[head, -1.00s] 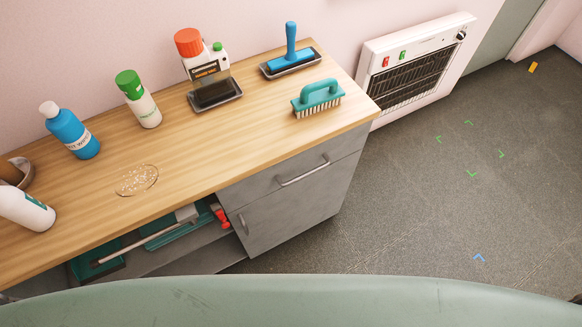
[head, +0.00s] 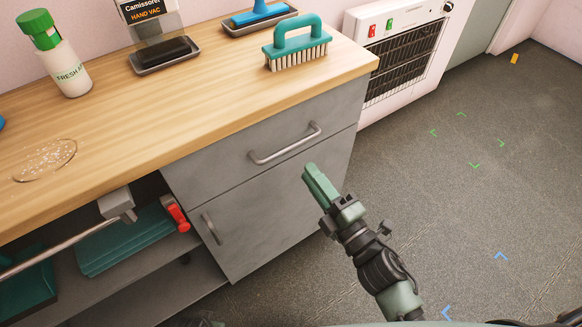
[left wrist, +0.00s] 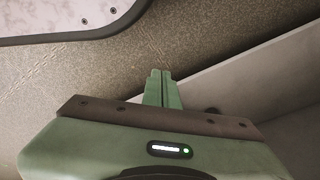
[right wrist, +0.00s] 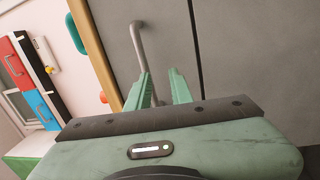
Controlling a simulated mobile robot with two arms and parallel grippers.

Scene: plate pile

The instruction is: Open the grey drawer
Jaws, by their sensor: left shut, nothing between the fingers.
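The grey drawer (head: 230,155) is shut, flush in the cabinet under the wooden counter. Its metal bar handle (head: 285,145) runs across its front. My right gripper (head: 308,172) is in front of the cabinet, just below the handle's right half in the head view. In the right wrist view my right gripper (right wrist: 157,76) is open, fingers apart. The handle (right wrist: 138,38) lies ahead, passing behind the left finger; the gap to it is hard to judge. My left gripper (left wrist: 158,75) shows only in the left wrist view, shut and empty, with floor beyond it.
A grey door (head: 265,210) with its own handle (head: 211,228) is below the drawer. An open shelf (head: 150,290) to its left holds teal items and a red-ended tool. A teal brush (head: 297,45) stands on the counter (head: 190,110).

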